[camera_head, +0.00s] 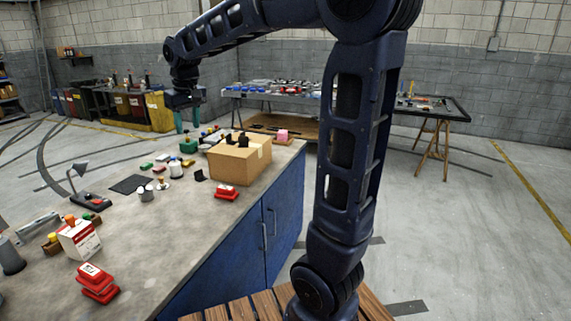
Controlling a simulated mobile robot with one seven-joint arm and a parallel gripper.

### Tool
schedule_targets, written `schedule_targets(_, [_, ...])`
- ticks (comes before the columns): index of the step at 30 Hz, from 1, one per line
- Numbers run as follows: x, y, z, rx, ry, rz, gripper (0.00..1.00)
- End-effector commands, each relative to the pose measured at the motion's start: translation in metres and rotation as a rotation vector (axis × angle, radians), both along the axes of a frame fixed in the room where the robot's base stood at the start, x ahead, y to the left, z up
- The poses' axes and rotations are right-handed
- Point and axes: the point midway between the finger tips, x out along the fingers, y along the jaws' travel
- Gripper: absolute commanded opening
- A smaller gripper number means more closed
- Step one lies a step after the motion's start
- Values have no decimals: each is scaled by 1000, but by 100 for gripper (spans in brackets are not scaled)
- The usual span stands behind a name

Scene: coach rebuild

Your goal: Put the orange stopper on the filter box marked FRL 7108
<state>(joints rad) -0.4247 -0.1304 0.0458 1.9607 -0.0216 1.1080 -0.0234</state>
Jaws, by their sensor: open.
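My gripper (187,118) is open and empty, fingers pointing down, above the far part of the workbench. Red pieces with white labels lie at the near left (97,282) and by the cardboard box (227,191). No marking is readable, so I cannot tell which box is FRL 7108. My gripper is far from the orange piece.
The grey workbench top (165,235) has bare room at the front. A cardboard box (238,162) with dark items on it stands at the far right. A lamp (80,182), a dark mat (129,184) and several small parts lie around. My arm hides part of the background.

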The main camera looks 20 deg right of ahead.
Motion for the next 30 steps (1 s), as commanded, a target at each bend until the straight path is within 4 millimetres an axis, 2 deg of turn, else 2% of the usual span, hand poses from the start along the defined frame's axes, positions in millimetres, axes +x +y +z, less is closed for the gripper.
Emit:
schedule_targets(1, [-11, -22, 2, 6, -13, -32, 44])
schedule_targets(6, [-46, -79, -1, 23, -45, -125, 44])
schedule_targets(15, [-119, -162, -24, 49, -107, -290, 44])
schedule_targets(21, [-170, -202, -50, 65, -148, -397, 44])
schedule_targets(24, [-190, -215, -63, 71, -166, -440, 44])
schedule_targets(30, [-213, -227, -79, 78, -185, -487, 44])
